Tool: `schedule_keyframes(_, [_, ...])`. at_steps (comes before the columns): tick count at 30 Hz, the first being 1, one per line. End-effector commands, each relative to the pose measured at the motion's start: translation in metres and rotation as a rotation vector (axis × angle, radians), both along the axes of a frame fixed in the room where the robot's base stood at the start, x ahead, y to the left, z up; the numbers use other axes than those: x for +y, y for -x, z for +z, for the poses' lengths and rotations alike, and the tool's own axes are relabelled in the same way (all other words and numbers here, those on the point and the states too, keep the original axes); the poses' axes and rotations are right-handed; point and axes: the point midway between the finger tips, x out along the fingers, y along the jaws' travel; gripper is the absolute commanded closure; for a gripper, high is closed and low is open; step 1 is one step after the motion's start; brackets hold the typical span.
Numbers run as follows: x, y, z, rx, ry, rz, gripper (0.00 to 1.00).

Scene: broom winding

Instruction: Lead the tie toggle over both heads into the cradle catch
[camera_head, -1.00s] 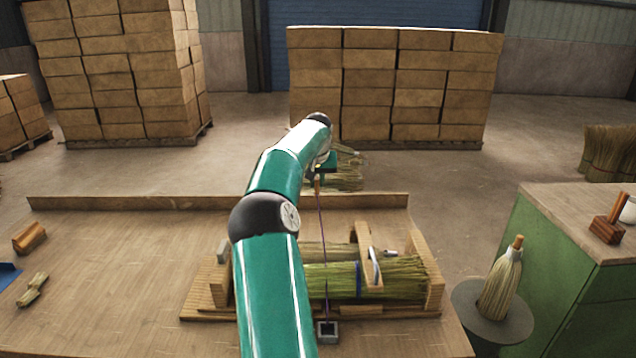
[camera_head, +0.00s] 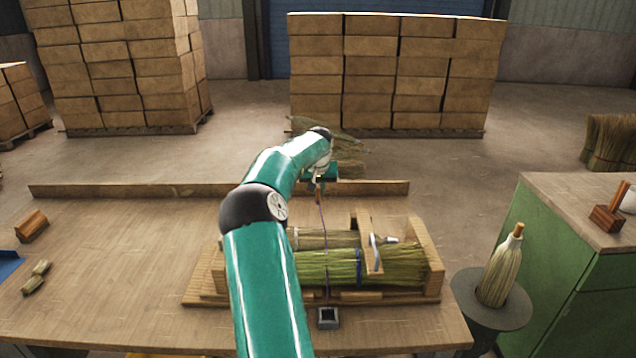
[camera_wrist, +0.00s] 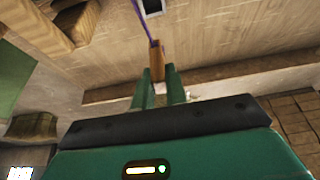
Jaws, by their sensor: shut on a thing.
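My gripper (camera_head: 319,180) is shut on the wooden tie toggle (camera_wrist: 157,60), which sits between its green fingers (camera_wrist: 160,88) in the wrist view. In the head view, the toggle (camera_head: 318,187) is small and partly hidden. A purple cord (camera_head: 323,225) runs from it, across the heads, down to a small grey block (camera_head: 327,318) at the bench front. Two straw broom heads lie in the wooden cradle (camera_head: 432,265): a front one (camera_head: 330,267) with a blue band and a rear one (camera_head: 310,238). My gripper is beyond the rear head. I cannot clearly identify the catch.
A wooden upright with a grey metal lever (camera_head: 378,240) stands toward the cradle's right. A low ledge (camera_head: 120,190) edges the bench's far side. A broom head stands on a round stand (camera_head: 490,310) at right. The bench left of the cradle is mostly clear.

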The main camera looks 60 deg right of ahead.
Motion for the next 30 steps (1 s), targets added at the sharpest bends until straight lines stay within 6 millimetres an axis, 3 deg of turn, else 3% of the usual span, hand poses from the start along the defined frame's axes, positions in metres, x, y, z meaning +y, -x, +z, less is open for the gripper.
schedule_keyframes(30, [0.0,0.0,-0.074,0.0,-0.001,0.0,1.0])
